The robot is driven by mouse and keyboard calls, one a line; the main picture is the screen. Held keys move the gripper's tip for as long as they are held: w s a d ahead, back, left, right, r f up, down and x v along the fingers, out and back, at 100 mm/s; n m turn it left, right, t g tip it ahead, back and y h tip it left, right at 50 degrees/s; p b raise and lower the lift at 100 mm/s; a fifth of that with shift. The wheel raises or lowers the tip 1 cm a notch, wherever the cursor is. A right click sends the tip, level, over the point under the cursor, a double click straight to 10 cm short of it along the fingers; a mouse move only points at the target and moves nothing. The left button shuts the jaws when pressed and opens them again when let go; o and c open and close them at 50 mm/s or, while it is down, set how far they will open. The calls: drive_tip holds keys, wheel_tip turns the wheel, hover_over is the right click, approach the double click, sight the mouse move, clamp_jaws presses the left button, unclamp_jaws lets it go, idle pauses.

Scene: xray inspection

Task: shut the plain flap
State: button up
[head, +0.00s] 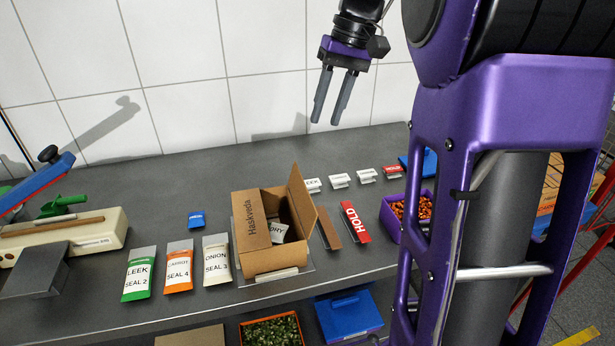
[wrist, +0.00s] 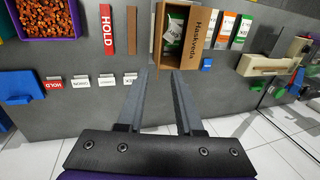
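An open cardboard box (head: 275,260) stands on the grey counter; it also shows in the wrist view (wrist: 172,62). Its plain flap (head: 299,197) stands up along the right side in the head view. A white labelled packet (head: 277,231) shows in the opening; the wrist view shows packets with green inside. My gripper (head: 333,112) is open and empty, above and behind the box near the wall. In the wrist view its fingers (wrist: 158,76) point towards the box.
Brown and red "HOLD" bars (head: 355,222) lie right of the box. Several small labelled clips (head: 340,180) stand behind them. Three seed packets (head: 179,267) and a sealer (head: 65,238) are left. A purple bin (wrist: 48,18) holds orange pieces. The air around my gripper is clear.

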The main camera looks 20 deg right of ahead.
sight(305, 185)
drive_tip(key=b+x, duration=0.3)
drive_tip(key=x, duration=1.4)
drive_tip(key=shift+s+a+f, duration=0.1)
drive_tip(key=shift+f, duration=0.15)
clamp_jaws()
idle(0.7)
